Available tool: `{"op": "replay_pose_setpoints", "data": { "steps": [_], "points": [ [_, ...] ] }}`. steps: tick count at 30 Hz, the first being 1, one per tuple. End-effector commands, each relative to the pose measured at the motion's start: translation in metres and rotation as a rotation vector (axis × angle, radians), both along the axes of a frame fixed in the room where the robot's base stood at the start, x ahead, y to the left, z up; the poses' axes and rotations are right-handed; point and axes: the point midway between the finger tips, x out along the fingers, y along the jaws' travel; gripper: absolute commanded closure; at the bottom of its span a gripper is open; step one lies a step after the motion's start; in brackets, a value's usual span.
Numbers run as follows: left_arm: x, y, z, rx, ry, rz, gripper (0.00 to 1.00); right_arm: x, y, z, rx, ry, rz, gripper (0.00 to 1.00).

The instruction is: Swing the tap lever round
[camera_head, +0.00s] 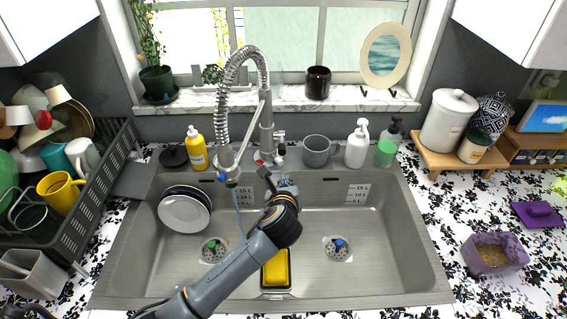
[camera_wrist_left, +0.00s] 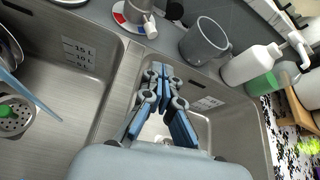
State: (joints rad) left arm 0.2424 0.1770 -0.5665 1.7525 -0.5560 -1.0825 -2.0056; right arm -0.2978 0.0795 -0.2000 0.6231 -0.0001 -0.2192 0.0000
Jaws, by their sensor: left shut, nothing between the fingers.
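The chrome tap (camera_head: 266,120) stands behind the sink, with a coiled spring hose arching to the left. A small lever-like part (camera_head: 280,148) shows on the right side of its body. In the left wrist view the tap's base (camera_wrist_left: 137,12) is at the top, with a red and blue marked ring around it. My left gripper (camera_head: 285,182) is over the back of the sink, in front of the tap base. Its fingers (camera_wrist_left: 159,72) are together and empty, and look apart from the tap.
A grey mug (camera_head: 317,151) stands close right of the tap, then a white pump bottle (camera_head: 357,143). A yellow bottle (camera_head: 196,148) stands left. A plate (camera_head: 184,213) and a yellow sponge (camera_head: 276,268) are in the sink. The right basin is mostly clear.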

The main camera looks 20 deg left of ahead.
Motion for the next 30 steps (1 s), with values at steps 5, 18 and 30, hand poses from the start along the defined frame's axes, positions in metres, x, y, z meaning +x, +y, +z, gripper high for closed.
{"op": "replay_pose_setpoints", "data": {
  "steps": [5,18,30],
  "points": [
    [0.031,0.007,-0.014,0.001,0.001,0.003,1.00,-0.001,-0.002,0.005,-0.002,0.002,0.001,0.56],
    [0.063,0.020,0.004,-0.001,0.000,0.000,1.00,-0.003,-0.002,0.029,-0.003,0.005,0.001,0.56],
    [0.063,0.022,0.009,0.001,0.001,-0.001,1.00,-0.005,-0.002,0.031,-0.003,0.009,0.001,0.56]
  ]
}}
